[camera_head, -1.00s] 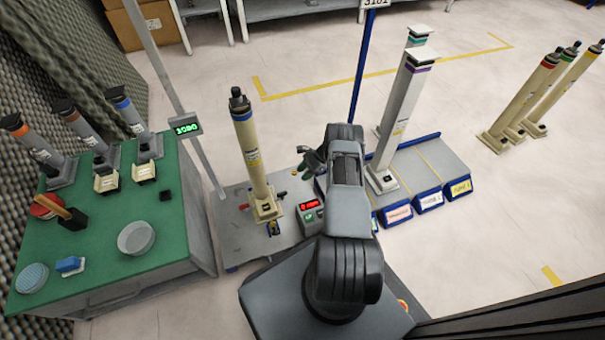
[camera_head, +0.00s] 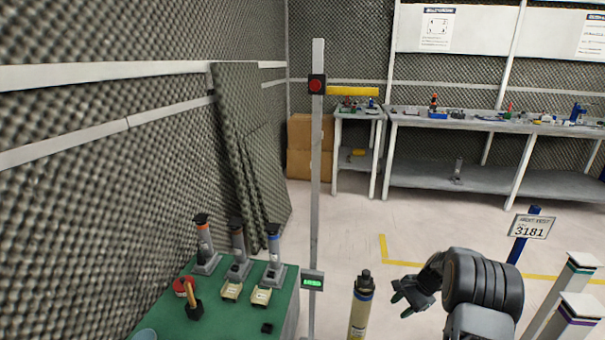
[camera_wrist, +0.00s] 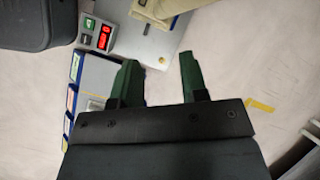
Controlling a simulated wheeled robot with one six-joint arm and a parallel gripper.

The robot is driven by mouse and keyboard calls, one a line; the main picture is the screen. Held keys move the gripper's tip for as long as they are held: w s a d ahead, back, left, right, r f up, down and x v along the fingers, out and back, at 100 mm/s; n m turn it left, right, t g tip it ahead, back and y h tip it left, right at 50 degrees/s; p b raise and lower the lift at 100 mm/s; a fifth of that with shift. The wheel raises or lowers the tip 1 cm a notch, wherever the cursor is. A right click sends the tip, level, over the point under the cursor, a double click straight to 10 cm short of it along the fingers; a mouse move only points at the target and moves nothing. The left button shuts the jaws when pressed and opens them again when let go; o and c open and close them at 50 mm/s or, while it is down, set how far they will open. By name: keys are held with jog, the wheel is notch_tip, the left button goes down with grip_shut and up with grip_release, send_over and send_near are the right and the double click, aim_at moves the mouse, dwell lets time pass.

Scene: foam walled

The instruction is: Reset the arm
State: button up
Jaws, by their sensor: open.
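My gripper (camera_head: 404,297) is at the end of my raised, bent arm in the lower right of the head view. Its two fingers are apart with nothing between them. In the wrist view my gripper (camera_wrist: 158,78) shows two green fingers, spread and empty, above the pale floor. A beige column with a dark cap (camera_head: 360,305) stands just left of my gripper in the head view, apart from it. In the wrist view the grey platform (camera_wrist: 150,42) and a device with a red display (camera_wrist: 98,35) lie beyond the fingers.
A green table (camera_head: 180,318) with several grey-and-black tools stands at lower left. A post with a red button (camera_head: 316,85) rises beside it. Pale columns (camera_head: 571,290) stand at right, near my arm. Workbenches (camera_head: 450,121) line the back wall. Open floor lies between.

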jog(key=s+a+r+n+h+p, duration=0.1)
jog(key=s+a+r+n+p, duration=0.2)
jog(key=r, duration=0.7)
jog(key=s+a+r+n+h+p, duration=0.1)
jog(key=s+a+r+n+p, duration=0.3)
jog(key=r, duration=0.6)
jog(key=s+a+r+h+p, duration=0.1)
jog(key=s+a+r+p, duration=0.3)
jog(key=r, duration=0.7)
jog(key=s+a+r+n+t+h+p, duration=0.2)
jog(key=s+r+n+p, duration=0.4)
jog(key=s+r+p, duration=0.6)
notch_tip(320, 180, up, 3)
jog(key=shift+s+a+r+t+p, duration=0.2)
jog(key=shift+a+t+p, duration=0.2)
jog(key=shift+a+t, duration=0.3)
